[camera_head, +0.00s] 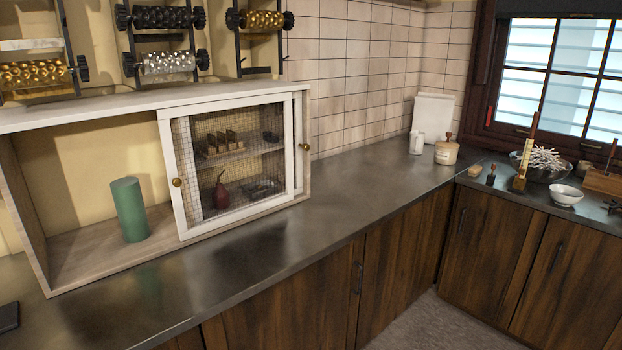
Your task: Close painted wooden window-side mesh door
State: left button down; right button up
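A pale wooden cabinet (150,102) stands on the dark counter at the left. A white painted sliding door with mesh (228,160) covers its right, window-side half. It has a brass knob (177,182) on its left stile. A second brass knob (305,147) shows at the right edge, where another white frame edge overlaps; I cannot tell clearly which panel it belongs to. The cabinet's left half is open. A green cylinder (130,209) stands upright there. A dark red pear-shaped object (221,191) and small items on a shelf show through the mesh. Neither gripper is in view.
The dark counter (340,200) is clear in front of and right of the cabinet. A white canister (417,143), a lidded jar (446,150) and bowls (566,195) stand near the window (550,75). Racks of metal rollers (165,62) hang above the cabinet.

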aim_at(163, 115)
jog(key=i+l, duration=0.35)
jog(key=i+l+u, duration=0.1)
jog(key=i+l, duration=0.2)
jog(key=l, duration=0.25)
jog(key=i+l, duration=0.3)
jog(key=l, duration=0.15)
jog(key=i+l+u, duration=0.1)
jog(key=i+l, duration=0.25)
jog(key=l, duration=0.15)
